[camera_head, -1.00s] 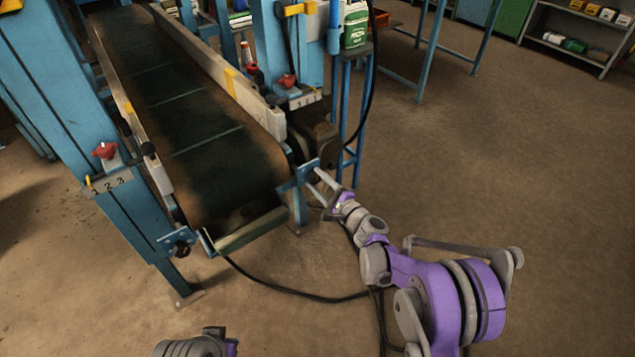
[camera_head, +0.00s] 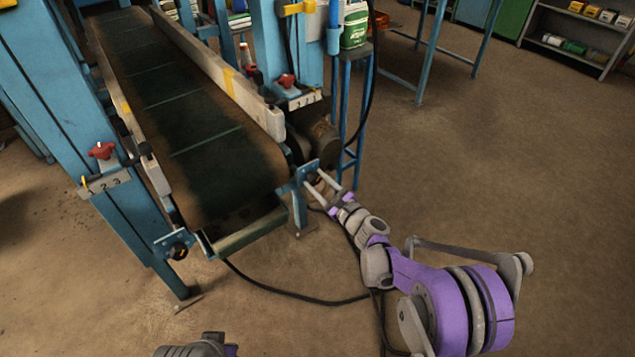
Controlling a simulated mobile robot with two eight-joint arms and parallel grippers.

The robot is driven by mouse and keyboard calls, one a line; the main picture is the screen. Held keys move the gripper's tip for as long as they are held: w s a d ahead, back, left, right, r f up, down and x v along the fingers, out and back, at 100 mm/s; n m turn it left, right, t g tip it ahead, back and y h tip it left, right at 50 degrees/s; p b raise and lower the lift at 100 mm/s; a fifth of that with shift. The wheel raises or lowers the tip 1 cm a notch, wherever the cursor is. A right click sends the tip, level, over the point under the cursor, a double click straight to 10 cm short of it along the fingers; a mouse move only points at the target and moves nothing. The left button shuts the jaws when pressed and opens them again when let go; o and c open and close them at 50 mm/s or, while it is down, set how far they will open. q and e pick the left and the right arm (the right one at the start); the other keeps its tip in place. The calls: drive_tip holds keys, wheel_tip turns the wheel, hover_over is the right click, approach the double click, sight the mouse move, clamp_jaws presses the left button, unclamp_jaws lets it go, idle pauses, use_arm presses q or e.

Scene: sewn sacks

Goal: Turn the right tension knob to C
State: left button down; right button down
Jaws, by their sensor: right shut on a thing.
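The conveyor (camera_head: 215,150) has a dark belt and a front roller (camera_head: 248,230). A blue bracket (camera_head: 298,192) stands at the roller's right end, where the right tension knob is. My right gripper (camera_head: 314,185) reaches this bracket from the lower right and is shut on the right tension knob. The fingers and bracket hide most of the knob, and I cannot read its setting or any letter. A dark left tension knob (camera_head: 178,250) shows on the plate at the roller's other end. My left gripper is out of view; only part of my left arm shows at the bottom.
A red knob (camera_head: 102,151) sits above a 1 2 3 plate (camera_head: 106,183) on the left post. Another red knob (camera_head: 286,80) is on the right post. A motor (camera_head: 322,140) lies just behind the bracket. A black cable (camera_head: 290,293) crosses the otherwise open floor.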

idle(0.3)
drive_tip(key=shift+c, duration=1.7)
unclamp_jaws()
drive_tip(key=p+v, duration=0.1)
drive_tip(key=v, duration=1)
drive_tip(key=shift+a, duration=0.1)
